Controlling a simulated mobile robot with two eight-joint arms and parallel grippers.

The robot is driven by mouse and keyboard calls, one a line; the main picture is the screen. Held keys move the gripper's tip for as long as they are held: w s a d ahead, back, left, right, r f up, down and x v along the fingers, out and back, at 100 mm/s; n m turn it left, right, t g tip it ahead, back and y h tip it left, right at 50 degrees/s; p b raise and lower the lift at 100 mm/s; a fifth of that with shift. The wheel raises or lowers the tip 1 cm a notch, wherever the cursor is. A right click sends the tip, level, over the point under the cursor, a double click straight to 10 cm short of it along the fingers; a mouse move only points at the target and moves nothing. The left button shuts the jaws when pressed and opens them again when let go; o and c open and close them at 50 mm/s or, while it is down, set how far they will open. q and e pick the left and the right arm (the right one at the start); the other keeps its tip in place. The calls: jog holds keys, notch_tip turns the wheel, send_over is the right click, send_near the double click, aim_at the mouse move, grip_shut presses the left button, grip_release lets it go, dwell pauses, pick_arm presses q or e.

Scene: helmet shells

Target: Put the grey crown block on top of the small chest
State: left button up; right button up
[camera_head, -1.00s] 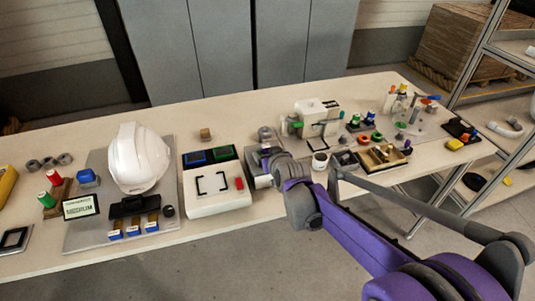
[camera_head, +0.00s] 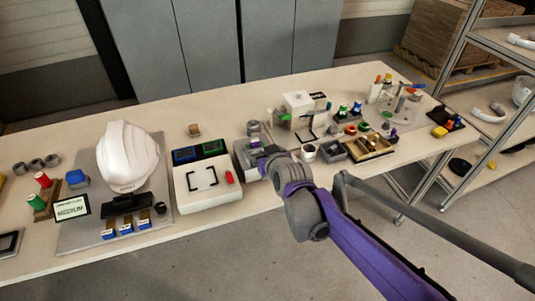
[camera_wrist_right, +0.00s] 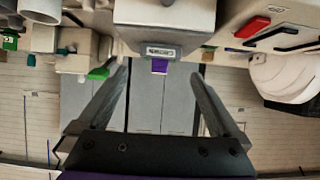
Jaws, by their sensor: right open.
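My right gripper (camera_head: 254,150) is over the table at the right side of the white panel box. In the right wrist view my right gripper (camera_wrist_right: 158,85) is open, with its fingers apart and nothing between them. A grey block (camera_wrist_right: 165,28) with a label that seems to read CROWN and a purple patch stands beyond the fingertips, apart from them. In the head view this grey block (camera_head: 242,165) is partly hidden by my gripper. A small white chest (camera_head: 298,104) stands to its right; green shows near its front. My left gripper is not in view.
The white panel box (camera_head: 205,183) and the white helmet (camera_head: 127,157) on a grey board stand to the left. A white cup (camera_head: 308,152), a grey tray (camera_head: 333,151) and a wooden tray (camera_head: 372,149) lie right of my gripper. A small brown block (camera_head: 194,130) stands behind.

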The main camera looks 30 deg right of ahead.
jog(key=v, duration=0.5)
jog(key=s+a+f+n+g+y, duration=0.1)
jog(key=s+a+f+g, duration=0.1)
jog(key=s+a+f, duration=0.2)
jog(key=s+a+f+n+g+y, duration=0.1)
jog(key=s+a+f, duration=0.3)
jog(key=s, duration=0.5)
jog(key=s+a+f+g+y, duration=0.1)
jog(key=s+a+f+g, duration=0.2)
jog(key=s, duration=0.4)
jog(key=shift+a+f+n+g+p, duration=0.45)
jog(key=shift+a+f, duration=0.1)
jog(key=shift+a, duration=0.35)
jog(key=shift+r, duration=0.1)
notch_tip(320, 180, up, 8)
jog(key=w+p, duration=0.1)
jog(key=p, duration=0.6)
jog(key=shift+w, duration=0.25)
